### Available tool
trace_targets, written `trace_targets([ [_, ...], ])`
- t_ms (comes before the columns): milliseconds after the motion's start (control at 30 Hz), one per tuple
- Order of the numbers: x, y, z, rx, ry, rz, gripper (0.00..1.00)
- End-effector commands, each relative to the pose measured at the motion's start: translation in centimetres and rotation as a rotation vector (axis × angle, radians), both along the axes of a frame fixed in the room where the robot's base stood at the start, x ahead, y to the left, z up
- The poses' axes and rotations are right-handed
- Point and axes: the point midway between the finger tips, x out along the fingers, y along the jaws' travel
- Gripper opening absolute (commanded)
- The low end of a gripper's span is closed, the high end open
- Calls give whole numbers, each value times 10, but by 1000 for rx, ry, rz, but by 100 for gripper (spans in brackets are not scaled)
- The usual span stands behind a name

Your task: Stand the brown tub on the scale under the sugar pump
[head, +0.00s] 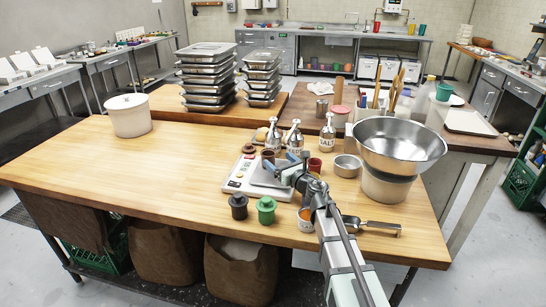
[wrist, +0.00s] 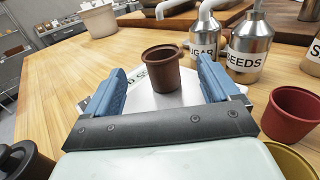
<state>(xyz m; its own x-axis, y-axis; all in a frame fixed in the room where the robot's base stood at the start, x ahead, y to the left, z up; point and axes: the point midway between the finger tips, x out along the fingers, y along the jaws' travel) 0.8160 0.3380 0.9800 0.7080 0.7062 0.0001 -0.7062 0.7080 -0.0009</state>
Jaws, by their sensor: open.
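The brown tub (wrist: 162,70) stands upright on the pale plate of the scale (wrist: 150,103), in front of the sugar pump (wrist: 203,42). The pump's spout reaches out above the tub in the wrist view; whether it is exactly over the mouth I cannot tell. In the head view the tub (head: 268,157) is at the far part of the scale (head: 238,178), near the sugar pump (head: 273,136). My gripper (head: 281,164) is open. Its blue fingers are wide apart, with the tub ahead between them and clear space on both sides. The tub's inside is dark.
The seeds pump (head: 293,139) and salt pump (head: 327,138) stand right of the sugar pump. A steel bowl (head: 400,145) is right.

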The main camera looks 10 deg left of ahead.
Motion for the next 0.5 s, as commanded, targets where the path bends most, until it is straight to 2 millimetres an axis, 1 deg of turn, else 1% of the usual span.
trace_targets([
  [33,-11,-8,0,0,0,-1,88],
  [200,-25,-24,0,0,0,-1,88],
  [300,-28,-28,0,0,0,0,88],
  [500,-28,-28,0,0,0,1,88],
])
